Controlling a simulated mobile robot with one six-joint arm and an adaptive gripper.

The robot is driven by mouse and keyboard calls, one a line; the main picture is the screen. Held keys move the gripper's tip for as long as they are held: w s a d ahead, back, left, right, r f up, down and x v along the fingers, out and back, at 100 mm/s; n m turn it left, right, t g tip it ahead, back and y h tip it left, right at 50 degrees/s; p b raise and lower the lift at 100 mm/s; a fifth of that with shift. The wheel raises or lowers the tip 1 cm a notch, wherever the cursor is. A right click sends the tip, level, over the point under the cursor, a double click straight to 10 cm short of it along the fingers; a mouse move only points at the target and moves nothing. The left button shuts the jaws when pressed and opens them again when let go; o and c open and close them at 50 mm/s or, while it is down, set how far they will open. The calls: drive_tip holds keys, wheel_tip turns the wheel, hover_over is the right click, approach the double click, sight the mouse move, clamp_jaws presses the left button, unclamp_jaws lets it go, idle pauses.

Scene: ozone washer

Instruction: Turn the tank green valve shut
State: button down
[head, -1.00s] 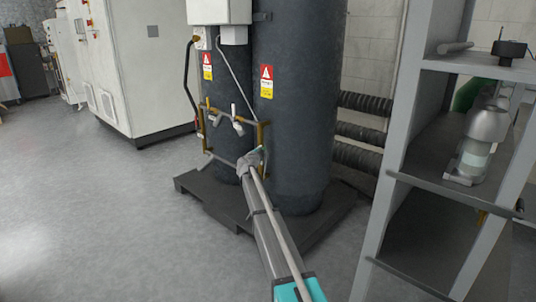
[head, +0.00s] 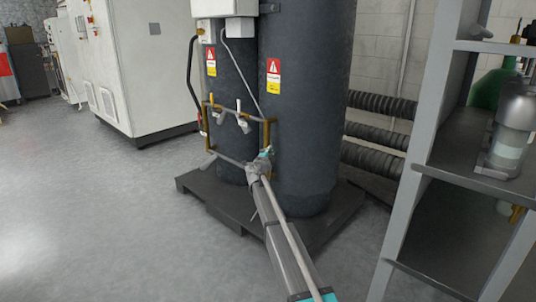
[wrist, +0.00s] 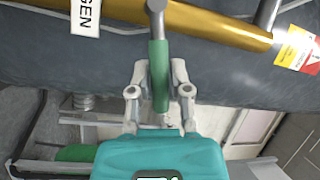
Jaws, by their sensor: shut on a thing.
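The green valve handle (wrist: 158,72) hangs down from a metal stem in front of the brass pipe (wrist: 205,18) in the wrist view. My gripper (wrist: 159,84) is shut on it, one finger on each side. In the head view my gripper (head: 262,160) is low at the front of the large dark tank (head: 308,110), by the lower end of the brass pipework. The handle is too small there to make out clearly.
A smaller dark tank (head: 229,75) stands to the left on the same dark base (head: 225,207). A grey shelf rack (head: 408,190) rises close on the right. Ribbed black hoses (head: 375,132) run behind. The floor (head: 100,215) at left is clear.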

drive_tip(key=shift+d, duration=0.4)
drive_tip(key=shift+a, duration=0.1)
drive_tip(key=c, duration=0.7)
unclamp_jaws()
drive_tip(key=shift+w, duration=0.1)
drive_tip(key=shift+o, duration=0.7)
drive_tip(key=shift+a, duration=0.25)
